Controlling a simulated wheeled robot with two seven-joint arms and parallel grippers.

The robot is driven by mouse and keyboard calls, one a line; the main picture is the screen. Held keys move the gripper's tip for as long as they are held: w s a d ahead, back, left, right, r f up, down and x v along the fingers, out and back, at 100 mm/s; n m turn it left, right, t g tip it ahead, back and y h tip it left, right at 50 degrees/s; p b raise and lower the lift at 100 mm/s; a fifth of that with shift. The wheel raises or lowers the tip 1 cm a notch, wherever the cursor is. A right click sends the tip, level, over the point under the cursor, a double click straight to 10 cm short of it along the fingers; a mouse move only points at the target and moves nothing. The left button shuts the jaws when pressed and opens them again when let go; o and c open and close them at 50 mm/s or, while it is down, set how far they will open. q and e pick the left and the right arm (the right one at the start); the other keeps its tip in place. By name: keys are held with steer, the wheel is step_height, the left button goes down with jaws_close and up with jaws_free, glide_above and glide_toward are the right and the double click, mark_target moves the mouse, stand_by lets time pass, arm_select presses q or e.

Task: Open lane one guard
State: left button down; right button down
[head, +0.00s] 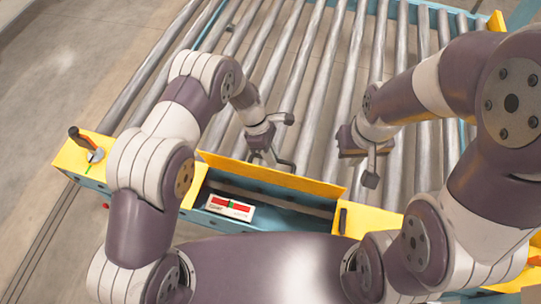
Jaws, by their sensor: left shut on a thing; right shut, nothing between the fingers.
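The guard (270,172) is a long yellow panel along the near edge of the roller conveyor, in the middle of the head view. It stands apart from the near edge, with a blue trough (285,207) showing on its near side. My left gripper (270,156) is at the guard's far side, shut on what appears to be its dark handle (286,165); the contact is small and partly hidden. My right gripper (370,172) is shut and empty, above the rollers just right of the guard's right end.
A white label with a red and green strip (230,207) sits in the trough. A lever with a dark and orange grip (80,140) stands on the yellow block (72,158) at left. Metal rollers (310,75) fill the area behind. Bare floor (60,60) lies at left.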

arm_select(q)
steer(key=shift+s+a+f, duration=0.1)
steer(key=shift+s+f, duration=0.15)
steer(key=shift+f, duration=0.15)
steer(key=c, duration=1.2)
jaws_free()
steer(key=shift+c, duration=0.2)
steer(key=shift+o, duration=0.6)
steer(key=shift+w, duration=0.2)
steer(key=shift+r, duration=0.35)
steer(key=p+v, duration=0.4)
steer(key=v, duration=0.8)
steer(key=shift+w+a, duration=0.1)
steer(key=shift+w, duration=0.1)
